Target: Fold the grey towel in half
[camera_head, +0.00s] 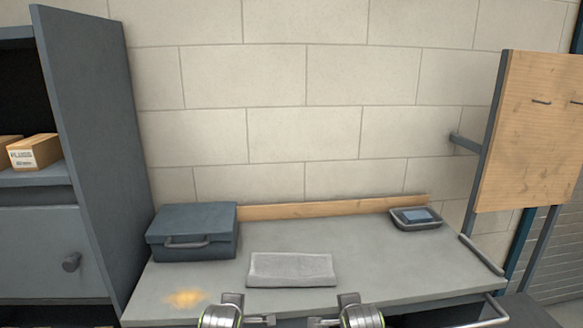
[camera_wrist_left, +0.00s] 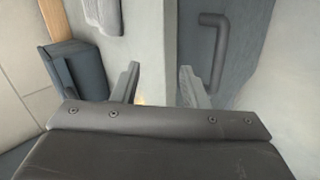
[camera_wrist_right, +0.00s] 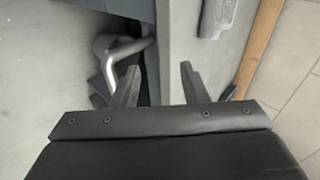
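The grey towel (camera_head: 292,270) lies flat on the grey workbench (camera_head: 390,264), near its front middle, as a pale rectangle. A part of it shows at the top of the left wrist view (camera_wrist_left: 103,14) and of the right wrist view (camera_wrist_right: 217,16). My left gripper (camera_wrist_left: 158,82) is open and empty, in front of the bench's front edge. My right gripper (camera_wrist_right: 158,82) is open and empty, also at the front edge. In the head view both grippers are at the bottom, nearer than the towel and apart from it.
A blue-grey toolbox (camera_head: 192,232) stands at the bench's back left. A tall cabinet (camera_head: 95,150) borders the left side. A metal handle (camera_head: 484,316) sticks out at the front right. The bench right of the towel is clear.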

